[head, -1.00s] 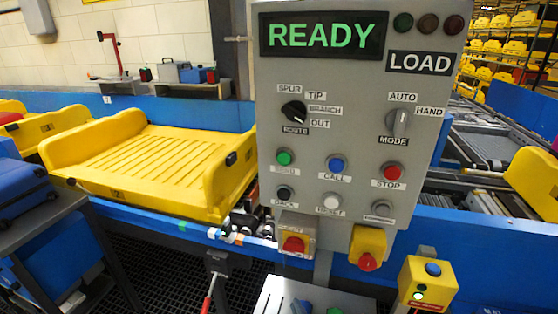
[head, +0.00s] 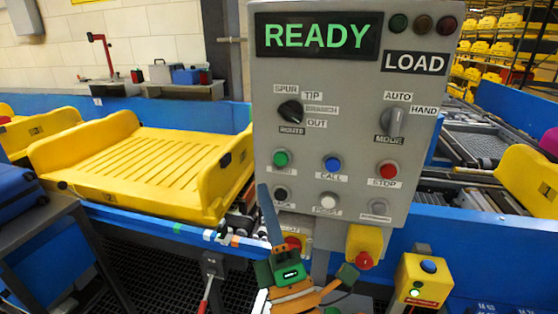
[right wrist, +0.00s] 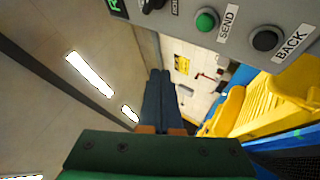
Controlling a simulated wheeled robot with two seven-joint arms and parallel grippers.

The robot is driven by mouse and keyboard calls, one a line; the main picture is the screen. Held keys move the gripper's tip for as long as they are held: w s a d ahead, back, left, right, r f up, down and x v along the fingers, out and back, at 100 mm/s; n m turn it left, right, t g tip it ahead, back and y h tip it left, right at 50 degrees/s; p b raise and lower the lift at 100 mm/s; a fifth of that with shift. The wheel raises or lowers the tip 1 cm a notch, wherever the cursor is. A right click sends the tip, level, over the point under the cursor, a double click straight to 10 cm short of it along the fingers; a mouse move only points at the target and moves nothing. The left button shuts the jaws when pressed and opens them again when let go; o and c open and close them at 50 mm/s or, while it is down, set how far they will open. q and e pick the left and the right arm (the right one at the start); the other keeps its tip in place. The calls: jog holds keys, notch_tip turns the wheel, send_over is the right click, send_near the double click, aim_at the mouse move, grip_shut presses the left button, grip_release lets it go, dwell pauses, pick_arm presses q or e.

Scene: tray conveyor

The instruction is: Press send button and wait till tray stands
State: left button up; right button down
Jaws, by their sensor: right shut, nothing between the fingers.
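The green send button (head: 281,159) is on the grey control panel (head: 350,140), whose display (head: 318,36) reads READY. The right wrist view shows the same send button (right wrist: 206,20) with its SEND label, at the top. My right gripper (head: 264,190) is shut and empty, its blue fingers pointing up just below and left of the send button, overlapping the BACK label. The closed fingers (right wrist: 159,75) appear apart from the button in the right wrist view. An empty yellow tray (head: 145,165) rests on the conveyor left of the panel. My left gripper is not in view.
The BACK button (head: 281,194) sits right below the send button, close to my fingers. The blue CALL button (head: 333,164) and red STOP button (head: 388,169) are to the right. Red emergency knobs and a small yellow button box (head: 424,283) are lower down.

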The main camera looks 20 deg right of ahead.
aim_at(281, 159)
jog(key=shift+w+d, duration=0.85)
jog(key=shift+w, duration=0.4)
jog(key=shift+w+d, duration=0.8)
jog(key=shift+w, duration=0.45)
jog(key=shift+w+d, duration=0.85)
jog(key=shift+w, duration=0.4)
jog(key=shift+b, duration=0.3)
jog(key=shift+w+d+f, duration=0.1)
jog(key=shift+w+d, duration=0.15)
jog(key=shift+w, duration=0.1)
jog(key=shift+w+d, duration=0.25)
jog(key=shift+w, duration=0.15)
jog(key=shift+s, duration=0.1)
jog(key=shift+s+a, duration=0.45)
jog(key=shift+s, duration=0.2)
